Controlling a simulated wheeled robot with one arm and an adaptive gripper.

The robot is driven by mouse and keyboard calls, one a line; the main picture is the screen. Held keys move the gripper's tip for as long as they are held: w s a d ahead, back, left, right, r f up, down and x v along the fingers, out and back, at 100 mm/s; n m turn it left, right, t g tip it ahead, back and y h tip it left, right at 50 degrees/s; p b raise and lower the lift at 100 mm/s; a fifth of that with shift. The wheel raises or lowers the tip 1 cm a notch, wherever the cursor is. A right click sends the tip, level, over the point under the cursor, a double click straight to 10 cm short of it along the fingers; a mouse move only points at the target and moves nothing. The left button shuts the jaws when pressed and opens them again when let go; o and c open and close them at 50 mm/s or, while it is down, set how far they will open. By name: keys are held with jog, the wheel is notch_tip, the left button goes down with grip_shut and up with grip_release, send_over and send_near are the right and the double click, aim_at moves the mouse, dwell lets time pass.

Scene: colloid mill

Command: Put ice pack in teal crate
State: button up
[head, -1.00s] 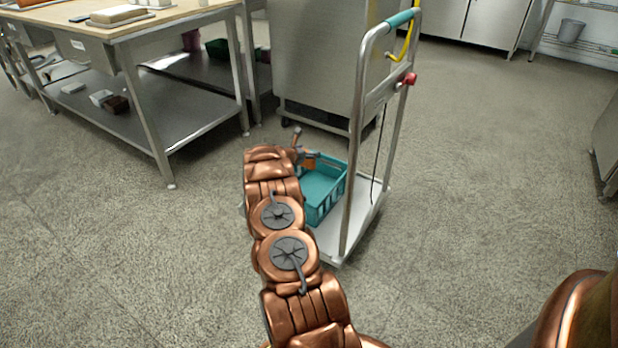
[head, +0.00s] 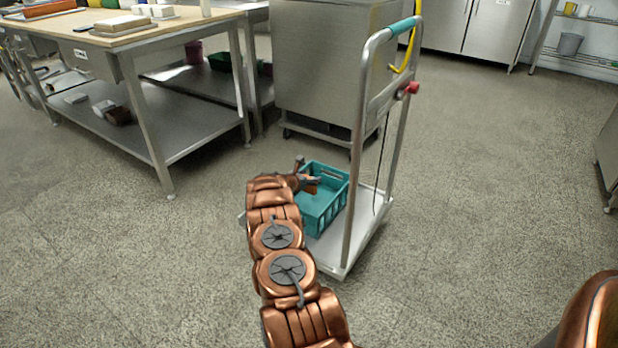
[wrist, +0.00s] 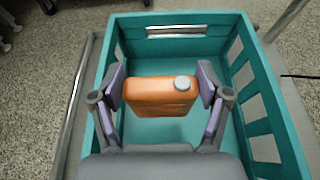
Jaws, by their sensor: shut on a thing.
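The ice pack (wrist: 160,95) is an orange block with a round grey cap. In the wrist view it sits between the purple pads of my gripper (wrist: 161,88), which is shut on it. The teal crate (wrist: 276,112) surrounds it in that view, with the crate's floor below. In the head view the teal crate (head: 333,209) stands on a cart, and my gripper (head: 310,181) is at its left part with a bit of orange showing. My arm hides the crate's left side. How far the ice pack is above the crate floor is hard to tell.
The crate rests on a flat cart (head: 335,262) with a tall handle (head: 357,150) close on its right. A steel cabinet (head: 322,70) stands behind, and a work table (head: 150,40) with a lower shelf is at the left. The floor at the right is clear.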

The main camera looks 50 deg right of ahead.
jog(key=shift+f, duration=0.45)
jog(key=o, duration=1.2)
jog(key=shift+o, duration=0.2)
jog(key=shift+r, duration=0.15)
jog(key=shift+r, duration=0.25)
jog(key=s+a+r+m+g+y+p, duration=0.1)
jog(key=s+a+r+m, duration=0.25)
jog(key=a+r, duration=0.55)
jog(key=s+a+r+m+g+y+p, duration=0.1)
jog(key=s+a+r+m, duration=0.25)
jog(key=a+r, duration=0.55)
jog(key=s+a+r+m+g+y+p, duration=0.1)
jog(key=s+a+r+m, duration=0.4)
jog(key=a, duration=0.7)
jog(key=s+a+r+m+y, duration=0.2)
jog(key=s+a, duration=0.6)
jog(key=a, duration=0.4)
jog(key=s+a+r+m+y, duration=0.2)
jog(key=s+a+y, duration=0.3)
jog(key=s+a, duration=0.4)
jog(key=s+a+r+m+y, duration=0.2)
jog(key=s+a, duration=0.7)
jog(key=a, duration=0.8)
jog(key=shift+a+r+g+y, duration=0.2)
jog(key=shift+r+g+y, duration=0.3)
jog(key=shift+y, duration=0.3)
